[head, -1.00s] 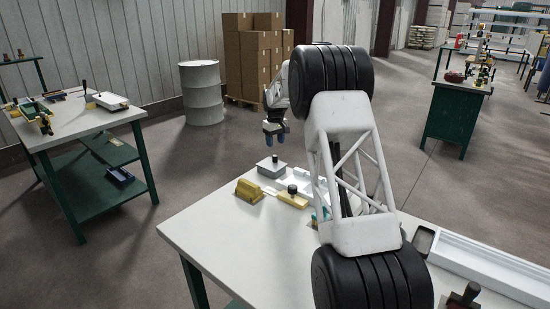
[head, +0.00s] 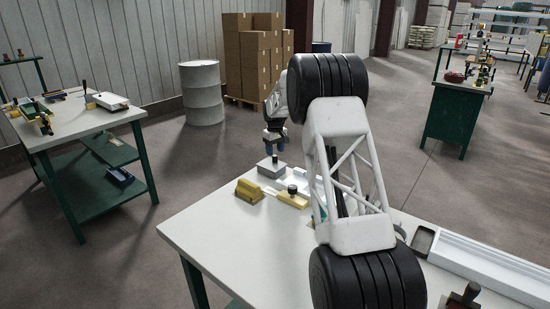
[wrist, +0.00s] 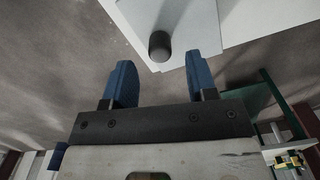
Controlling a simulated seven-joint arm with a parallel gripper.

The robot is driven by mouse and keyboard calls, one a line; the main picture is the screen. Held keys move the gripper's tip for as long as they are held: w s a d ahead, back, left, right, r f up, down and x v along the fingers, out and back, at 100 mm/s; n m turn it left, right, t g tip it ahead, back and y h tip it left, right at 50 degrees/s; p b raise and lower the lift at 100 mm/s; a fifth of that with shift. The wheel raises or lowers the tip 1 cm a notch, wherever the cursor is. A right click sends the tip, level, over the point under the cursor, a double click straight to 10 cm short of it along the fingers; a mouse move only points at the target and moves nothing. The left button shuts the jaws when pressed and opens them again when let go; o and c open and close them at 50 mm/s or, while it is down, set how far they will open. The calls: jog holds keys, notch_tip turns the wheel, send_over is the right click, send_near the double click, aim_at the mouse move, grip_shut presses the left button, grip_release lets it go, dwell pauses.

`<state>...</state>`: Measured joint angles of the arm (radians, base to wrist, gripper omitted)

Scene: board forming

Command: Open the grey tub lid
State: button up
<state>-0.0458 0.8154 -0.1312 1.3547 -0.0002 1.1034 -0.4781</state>
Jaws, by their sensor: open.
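The grey tub (head: 271,170) stands near the far left corner of the white table, with its lid on. A dark round knob (head: 275,159) stands up from the lid. My gripper (head: 275,150) is just above the knob, pointing down with its blue fingers apart. In the wrist view the knob (wrist: 159,46) lies between the lines of the fingers, around and slightly beyond the fingertips of my gripper (wrist: 163,60). Nothing is held. Any contact with the knob cannot be told.
A yellow block (head: 249,190) and a yellow piece with a dark knob (head: 292,197) stand nearby on the white table (head: 225,230). A white tray (head: 475,265) lies to the right. My arm hides the table's middle. The front left tabletop is clear.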

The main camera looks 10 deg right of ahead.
aim_at(275, 156)
jog(key=shift+f, duration=1.9)
jog(key=shift+c, duration=0.3)
grip_shut()
